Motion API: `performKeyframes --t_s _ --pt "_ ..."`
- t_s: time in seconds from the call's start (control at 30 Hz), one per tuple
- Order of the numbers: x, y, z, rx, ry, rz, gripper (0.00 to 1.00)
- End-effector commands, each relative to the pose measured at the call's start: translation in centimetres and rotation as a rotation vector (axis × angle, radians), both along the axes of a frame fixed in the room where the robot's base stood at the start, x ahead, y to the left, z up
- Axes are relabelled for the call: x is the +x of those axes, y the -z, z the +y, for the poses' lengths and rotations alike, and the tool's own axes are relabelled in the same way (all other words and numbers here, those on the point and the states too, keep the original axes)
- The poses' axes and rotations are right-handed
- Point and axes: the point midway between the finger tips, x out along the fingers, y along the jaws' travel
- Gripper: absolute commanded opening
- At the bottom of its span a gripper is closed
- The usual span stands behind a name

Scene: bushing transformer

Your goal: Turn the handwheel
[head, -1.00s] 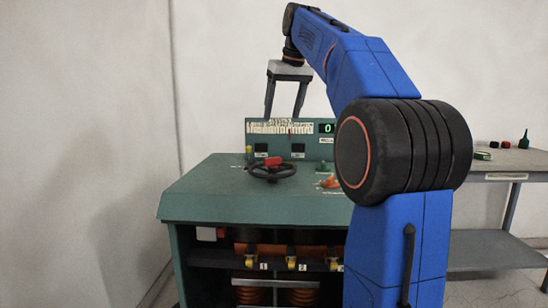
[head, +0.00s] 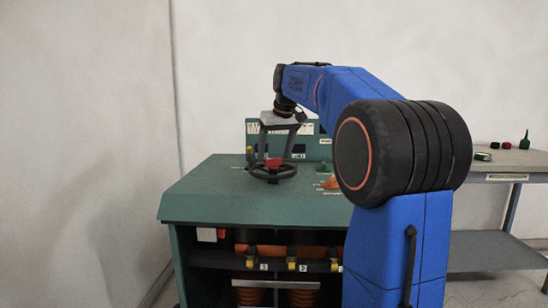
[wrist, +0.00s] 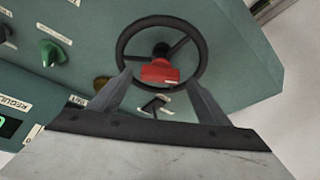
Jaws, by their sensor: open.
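The handwheel (head: 286,174) is a black ring on top of the green cabinet, with a red block (head: 273,162) by its hub. In the wrist view the whole ring of the handwheel (wrist: 120,46) shows, with dark spokes and the red block (wrist: 160,71) on the near side of the hub. My gripper (head: 276,155) is above the wheel, pointing down. Its fingers (wrist: 158,92) are spread wide, with nothing between them; in the wrist view their tips overlap the near part of the rim. I cannot tell whether they touch it.
The green cabinet (head: 220,195) has an upright panel (head: 312,150) at its back. A green knob (wrist: 52,54) and an orange part (head: 331,183) are to the side of the wheel. A grey table (head: 515,165) with small items stands at the right.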

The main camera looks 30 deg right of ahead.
Motion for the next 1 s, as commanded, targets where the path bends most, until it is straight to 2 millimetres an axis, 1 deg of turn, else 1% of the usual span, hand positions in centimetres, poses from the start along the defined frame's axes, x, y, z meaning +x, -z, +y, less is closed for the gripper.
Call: performKeyframes --t_s 0.1,0.2,0.5,0.53,0.57,0.6,0.67,0.7,0.77,1.0 --pt "0.4 1.0 0.0 0.000 0.000 0.001 0.70" --pt "0.6 1.4 0.0 0.000 0.000 0.000 0.70" --pt "0.6 1.6 -0.1 0.000 0.000 -0.001 0.70" --pt "0.6 1.6 -0.1 0.000 0.000 -0.001 0.66" --pt "0.6 1.6 -0.1 0.000 0.000 -0.001 0.58" --pt "0.6 1.6 -0.1 0.000 0.000 -0.001 0.49" --pt "0.6 1.6 -0.1 0.000 0.000 -0.001 0.34" --pt "0.6 1.6 -0.1 0.000 0.000 -0.001 0.25" --pt "0.6 1.6 -0.1 0.000 0.000 -0.001 0.11" --pt "0.6 1.5 0.0 -0.001 0.021 -0.001 0.11"
